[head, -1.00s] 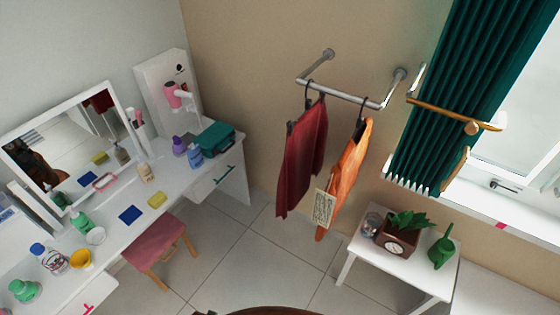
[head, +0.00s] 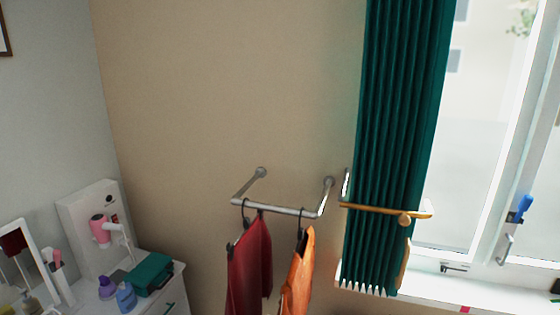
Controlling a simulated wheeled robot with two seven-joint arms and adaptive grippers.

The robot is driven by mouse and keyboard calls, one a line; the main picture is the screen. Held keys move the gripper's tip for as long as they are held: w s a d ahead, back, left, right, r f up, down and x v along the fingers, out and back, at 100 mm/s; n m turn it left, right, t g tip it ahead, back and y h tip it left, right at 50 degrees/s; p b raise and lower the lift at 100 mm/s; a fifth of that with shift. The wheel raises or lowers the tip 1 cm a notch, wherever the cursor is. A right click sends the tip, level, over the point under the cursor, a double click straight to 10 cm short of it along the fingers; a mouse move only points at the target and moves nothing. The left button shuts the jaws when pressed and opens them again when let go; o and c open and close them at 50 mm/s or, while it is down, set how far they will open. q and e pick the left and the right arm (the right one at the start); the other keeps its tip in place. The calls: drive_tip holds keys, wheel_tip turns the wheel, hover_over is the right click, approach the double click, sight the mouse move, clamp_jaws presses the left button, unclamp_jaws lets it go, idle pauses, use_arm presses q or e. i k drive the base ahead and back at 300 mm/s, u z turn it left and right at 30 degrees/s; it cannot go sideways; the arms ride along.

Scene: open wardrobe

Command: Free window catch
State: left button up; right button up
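The window (head: 488,120) stands at the right of the head view, with white frames and bright glass. A small dark metal catch or handle (head: 454,267) sits low at the window, just above the sill. A second, grey handle (head: 504,248) is on the upright frame further right. A blue object (head: 521,207) with a dark base is on that same frame, above the grey handle. I cannot tell which of these is the catch of the task, or whether it is locked. Neither of my grippers is in view.
A green curtain (head: 395,130) hangs left of the window, with a wooden bar (head: 380,209) across it. A wall rail (head: 280,208) holds a red garment (head: 250,265) and an orange garment (head: 298,275). A white dresser (head: 172,290) is at lower left. A pink item (head: 464,309) lies on the sill.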

sight(526, 202)
drive_tip(key=z, duration=1.55)
